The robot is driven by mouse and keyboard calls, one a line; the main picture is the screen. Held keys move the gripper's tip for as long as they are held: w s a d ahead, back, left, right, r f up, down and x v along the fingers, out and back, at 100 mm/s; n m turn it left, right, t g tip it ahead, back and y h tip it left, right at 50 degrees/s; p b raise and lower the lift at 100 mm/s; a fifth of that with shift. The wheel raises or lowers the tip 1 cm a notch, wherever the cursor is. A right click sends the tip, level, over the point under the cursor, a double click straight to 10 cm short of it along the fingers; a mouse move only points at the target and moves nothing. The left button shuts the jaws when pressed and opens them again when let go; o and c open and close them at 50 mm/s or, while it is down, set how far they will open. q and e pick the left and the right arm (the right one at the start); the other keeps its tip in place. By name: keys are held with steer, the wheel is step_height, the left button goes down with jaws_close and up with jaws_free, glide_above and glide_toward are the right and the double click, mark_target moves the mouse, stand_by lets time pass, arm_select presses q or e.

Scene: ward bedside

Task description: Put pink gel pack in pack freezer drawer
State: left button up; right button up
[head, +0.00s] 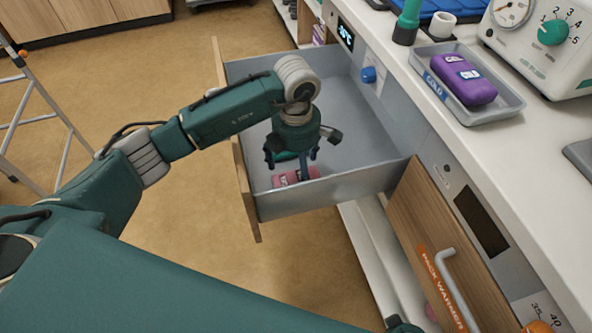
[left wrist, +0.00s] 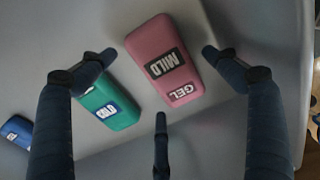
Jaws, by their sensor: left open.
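The pink gel pack (head: 296,177) lies on the floor of the open grey drawer (head: 340,187), near its front corner. In the left wrist view the pink pack (left wrist: 165,60) shows labels reading MILD and GEL. My left gripper (head: 292,160) is inside the drawer, pointing down above the pack. Its fingers are open, with the pink pack and part of a green pack (left wrist: 108,100) between them in the picture. I cannot tell whether any finger touches. A dark part at the head view's bottom edge may be my right gripper (head: 402,326); its fingers do not show.
A blue pack (left wrist: 16,131) lies further left in the left wrist view. A cabinet front labelled PACK WARMER (head: 440,245) stands beside the drawer. A purple pack (head: 463,80) lies in a grey tray (head: 492,115) on the counter.

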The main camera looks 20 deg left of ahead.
mark_target(296, 174)
arm_select(q)
step_height(296, 174, up, 11)
steer(key=shift+f+p, duration=0.2)
steer(key=shift+p, duration=0.2)
arm_select(e)
steer(key=f, duration=0.1)
steer(key=s+f, duration=0.1)
steer(key=shift+s+f, duration=0.25)
steer(key=shift+f, duration=0.1)
